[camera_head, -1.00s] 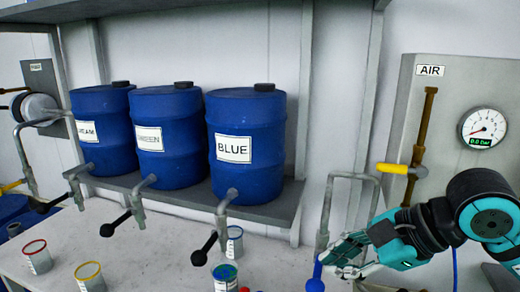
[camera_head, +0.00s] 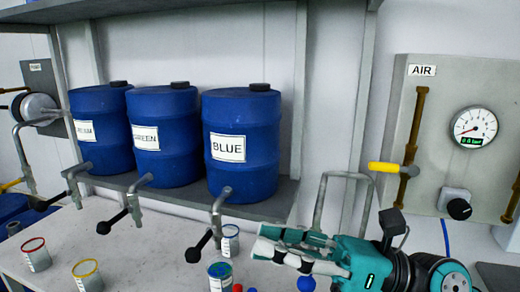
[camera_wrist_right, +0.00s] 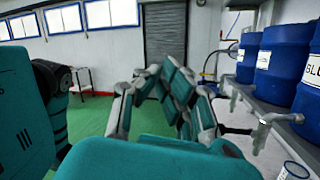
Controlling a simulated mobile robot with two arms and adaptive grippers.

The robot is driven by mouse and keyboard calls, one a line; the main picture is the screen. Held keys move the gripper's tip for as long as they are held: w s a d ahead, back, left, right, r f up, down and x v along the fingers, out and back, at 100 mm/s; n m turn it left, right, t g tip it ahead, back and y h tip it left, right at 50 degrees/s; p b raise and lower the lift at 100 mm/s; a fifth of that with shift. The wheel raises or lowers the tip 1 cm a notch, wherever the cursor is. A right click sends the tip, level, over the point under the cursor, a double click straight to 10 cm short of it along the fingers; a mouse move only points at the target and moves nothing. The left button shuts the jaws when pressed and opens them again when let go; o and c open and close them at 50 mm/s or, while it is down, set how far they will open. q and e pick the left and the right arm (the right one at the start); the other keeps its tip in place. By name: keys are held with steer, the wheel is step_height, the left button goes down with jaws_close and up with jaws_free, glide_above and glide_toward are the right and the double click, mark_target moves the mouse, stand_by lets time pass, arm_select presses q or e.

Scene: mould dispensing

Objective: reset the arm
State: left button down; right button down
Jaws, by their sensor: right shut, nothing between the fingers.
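My right arm comes in from the lower right in the head view. Its teal and grey gripper (camera_head: 262,242) points left, with its fingers shut and nothing held. It is just right of a blue-rimmed cup (camera_head: 230,243) and in front of the grey pipe (camera_head: 319,205). In the right wrist view the gripper's teal finger links (camera_wrist_right: 165,95) fill the middle, above green floor. My left gripper is in neither view.
Blue drums, including one labelled BLUE (camera_head: 241,150), stand on a shelf (camera_head: 265,205) with taps below. Cups with red (camera_head: 37,258), yellow (camera_head: 87,278) and blue rims (camera_head: 221,277) stand on the white bench. The AIR panel (camera_head: 440,130) is at right, its gauge (camera_head: 474,128) near zero.

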steer(key=w+d+f+m+t+h, duration=0.1)
steer(key=w+d+m+t+h, duration=0.35)
steer(key=m+t, duration=0.7)
steer(key=w+d+m+t+h, duration=0.35)
steer(key=d+m+t, duration=0.4)
steer(key=m, duration=0.75)
steer(key=w+d+f+m+g+h, duration=0.15)
steer(key=d+f+m+h, duration=0.25)
steer(key=f+m+h, duration=0.55)
steer(key=w+d+f+m+g+h, duration=0.1)
steer(key=d+f+m+g+h, duration=0.25)
steer(key=f+m, duration=0.65)
steer(key=s+f+m+g, duration=0.2)
steer(key=s+f+g, duration=1)
steer(key=s+f, duration=1.15)
step_height(320, 180, down, 26)
steer(key=g, duration=0.1)
steer(key=s+d+f+g, duration=0.1)
steer(key=s+d+f, duration=0.1)
steer(key=s+f, duration=1.4)
steer(key=shift+s+f+n, duration=0.25)
steer(key=shift+f+n, duration=0.15)
steer(key=shift+f, duration=0.1)
